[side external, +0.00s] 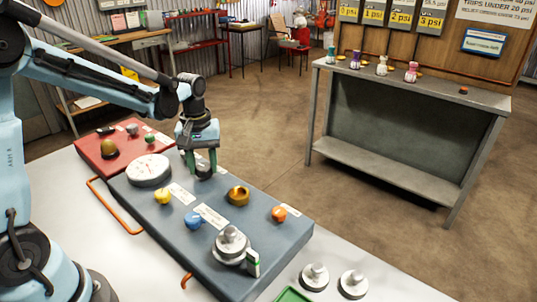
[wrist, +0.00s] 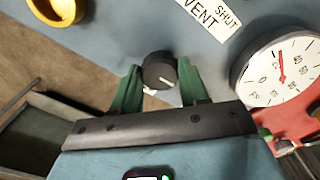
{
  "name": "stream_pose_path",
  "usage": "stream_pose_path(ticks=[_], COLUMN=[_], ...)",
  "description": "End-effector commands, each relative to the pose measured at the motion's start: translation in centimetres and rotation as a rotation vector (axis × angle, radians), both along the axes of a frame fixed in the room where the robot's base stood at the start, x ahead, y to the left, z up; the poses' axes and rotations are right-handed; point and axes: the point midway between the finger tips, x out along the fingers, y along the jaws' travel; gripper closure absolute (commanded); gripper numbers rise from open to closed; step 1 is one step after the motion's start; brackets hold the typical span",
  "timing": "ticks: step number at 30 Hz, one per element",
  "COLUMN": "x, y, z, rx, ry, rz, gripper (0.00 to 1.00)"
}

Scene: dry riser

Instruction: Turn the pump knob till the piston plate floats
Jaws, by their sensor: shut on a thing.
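My gripper (side external: 203,172) points down at the far edge of the blue-grey panel (side external: 150,215). In the wrist view its green fingers (wrist: 158,88) are shut on a dark round knob (wrist: 159,70) with a pale mark. A label reading VENT and SHUT (wrist: 208,18) lies near this knob; I cannot read a pump label. The gauge (side external: 148,169) also shows in the wrist view (wrist: 283,68).
Yellow (side external: 162,196), blue (side external: 194,220) and orange (side external: 279,214) knobs and a brass ring (side external: 238,196) stand on the panel. Two loose weights (side external: 314,276) (side external: 353,284) sit on the white table. A red panel (side external: 103,163) adjoins at the far left.

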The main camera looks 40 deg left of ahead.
Motion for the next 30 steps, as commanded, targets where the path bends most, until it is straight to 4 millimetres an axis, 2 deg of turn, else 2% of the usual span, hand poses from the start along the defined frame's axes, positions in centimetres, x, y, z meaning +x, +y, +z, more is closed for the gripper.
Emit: stream_pose_path(ticks=[9, 20, 21, 25, 30], x=[0.01, 0.01, 0.01, 0.01, 0.0], y=[0.01, 0.01, 0.01, 0.01, 0.0], z=[0.03, 0.04, 0.04, 0.03, 0.02], rx=[0.001, 0.0, 0.0, 0.0, 0.0], ry=[0.001, 0.001, 0.001, 0.001, 0.0], rz=[-0.194, -0.223, -0.223, -0.222, -0.222], gripper=[0.86, 0.86, 0.5, 0.3, 0.3])
